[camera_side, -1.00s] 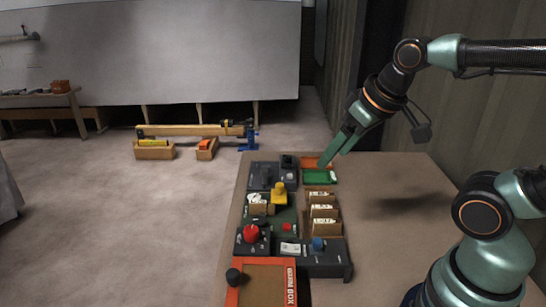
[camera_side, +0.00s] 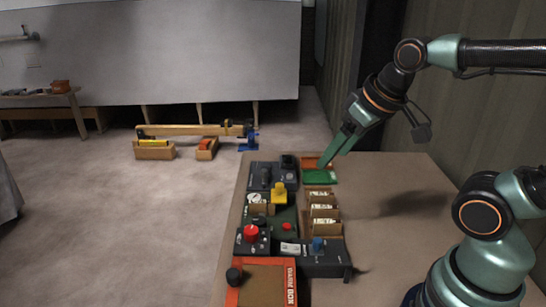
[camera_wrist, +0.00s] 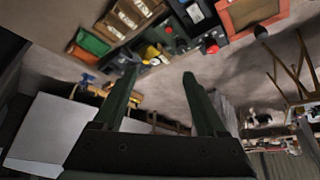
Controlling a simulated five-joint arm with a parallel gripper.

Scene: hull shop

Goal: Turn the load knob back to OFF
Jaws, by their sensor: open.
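A control panel (camera_side: 288,262) lies on the workbench with several knobs and switches. A red knob (camera_side: 250,233) is at its left, a blue knob (camera_side: 318,244) at its lower right and a yellow block-like control (camera_side: 279,193) higher up. Labels are too small to read, so I cannot tell which is the load knob or where it points. The red knob also shows in the wrist view (camera_wrist: 211,47). My gripper (camera_side: 333,152) is open and empty, above the far end of the panel near the green tray, apart from every knob. Its two fingers show in the wrist view (camera_wrist: 160,82).
A green tray (camera_side: 321,177) and several card-filled wooden bins (camera_side: 323,228) stand along the panel's right side. An orange-framed box (camera_side: 267,294) with a black knob (camera_side: 233,276) is at the near end. The bench (camera_side: 390,225) is clear to the right.

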